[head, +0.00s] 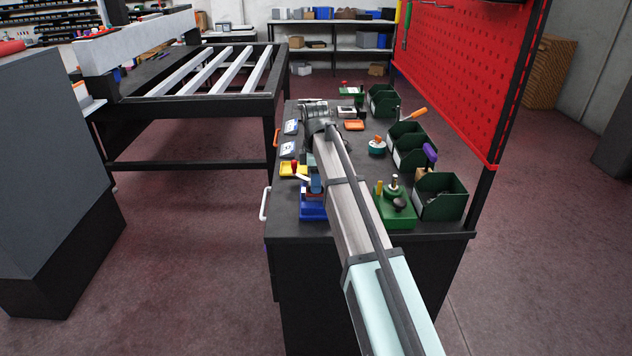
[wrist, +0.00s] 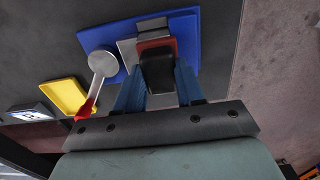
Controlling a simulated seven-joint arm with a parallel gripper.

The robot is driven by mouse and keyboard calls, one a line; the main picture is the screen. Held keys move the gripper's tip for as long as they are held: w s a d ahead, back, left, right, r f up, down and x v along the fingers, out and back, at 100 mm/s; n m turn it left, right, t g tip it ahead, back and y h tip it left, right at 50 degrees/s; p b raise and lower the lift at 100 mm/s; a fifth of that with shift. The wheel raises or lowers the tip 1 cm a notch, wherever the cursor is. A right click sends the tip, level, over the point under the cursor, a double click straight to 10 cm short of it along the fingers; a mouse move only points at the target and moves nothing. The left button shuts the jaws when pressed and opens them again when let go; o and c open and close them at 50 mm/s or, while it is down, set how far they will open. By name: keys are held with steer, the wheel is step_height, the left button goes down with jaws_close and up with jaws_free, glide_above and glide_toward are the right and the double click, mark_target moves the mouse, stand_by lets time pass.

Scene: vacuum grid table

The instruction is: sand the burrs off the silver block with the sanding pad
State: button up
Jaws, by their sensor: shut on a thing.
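My gripper (wrist: 158,78) is shut on a dark block with a red-brown edge, which looks like the sanding pad (wrist: 158,66). The silver block (wrist: 128,50) sits on a blue tray (wrist: 202,24), partly hidden behind the pad. The pad is over or against the silver block; I cannot tell whether they touch. Burrs are too small to make out. In the head view my gripper (head: 315,180) is low over the blue tray (head: 313,214), and my arm hides much of that area.
A round silver disc with a red handle (wrist: 102,64) overlaps the blue tray's left edge. A yellow tray (wrist: 68,96) lies further left. In the head view, green bins (head: 441,204) and a green fixture (head: 396,210) stand right of my arm, before a red pegboard (head: 460,80).

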steer(key=w, duration=0.2)
steer(key=shift+w, duration=0.35)
step_height(320, 180, up, 8)
steer(key=shift+s+r, duration=0.2)
steer(key=shift+f, duration=0.25)
stand_by(0.5)
